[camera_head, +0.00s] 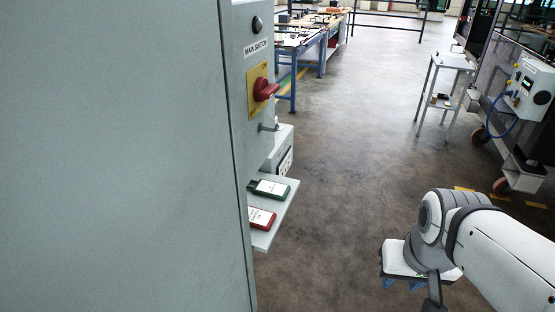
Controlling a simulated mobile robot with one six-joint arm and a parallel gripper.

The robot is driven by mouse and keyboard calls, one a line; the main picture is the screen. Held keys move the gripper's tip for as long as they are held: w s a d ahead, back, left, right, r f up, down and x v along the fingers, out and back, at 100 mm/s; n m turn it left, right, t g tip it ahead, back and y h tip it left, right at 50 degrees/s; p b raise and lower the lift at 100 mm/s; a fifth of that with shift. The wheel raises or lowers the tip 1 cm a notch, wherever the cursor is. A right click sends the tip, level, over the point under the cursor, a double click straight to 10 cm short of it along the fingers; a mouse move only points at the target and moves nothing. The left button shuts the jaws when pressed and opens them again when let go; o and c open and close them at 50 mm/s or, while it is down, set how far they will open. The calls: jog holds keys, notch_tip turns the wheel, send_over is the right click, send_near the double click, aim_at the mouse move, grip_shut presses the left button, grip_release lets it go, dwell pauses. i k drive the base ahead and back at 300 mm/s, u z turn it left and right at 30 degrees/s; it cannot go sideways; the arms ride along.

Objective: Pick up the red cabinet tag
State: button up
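The red cabinet tag (262,219) lies flat on a small grey shelf (265,238) on the side of the cabinet. It is a red piece with a white label; the print is too small to read. A similar green tag (271,188) lies just behind it on the same shelf. My arm is at the lower right, well apart from the shelf, across open floor. Only part of my gripper (433,291) shows at the bottom edge; its fingertips are not clear, so I cannot tell whether it is open or shut.
The tall grey cabinet (120,150) fills the left side. Its side carries a red main switch (265,90) and a handle above the shelf. A small white trolley (449,64) and a workbench (300,42) stand farther back. The floor between shelf and arm is clear.

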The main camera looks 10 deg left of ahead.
aim_at(259, 220)
jog(key=u, duration=1.15)
jog(key=k, duration=0.9)
jog(key=z, duration=0.85)
jog(key=i, duration=1)
jog(key=u, duration=0.1)
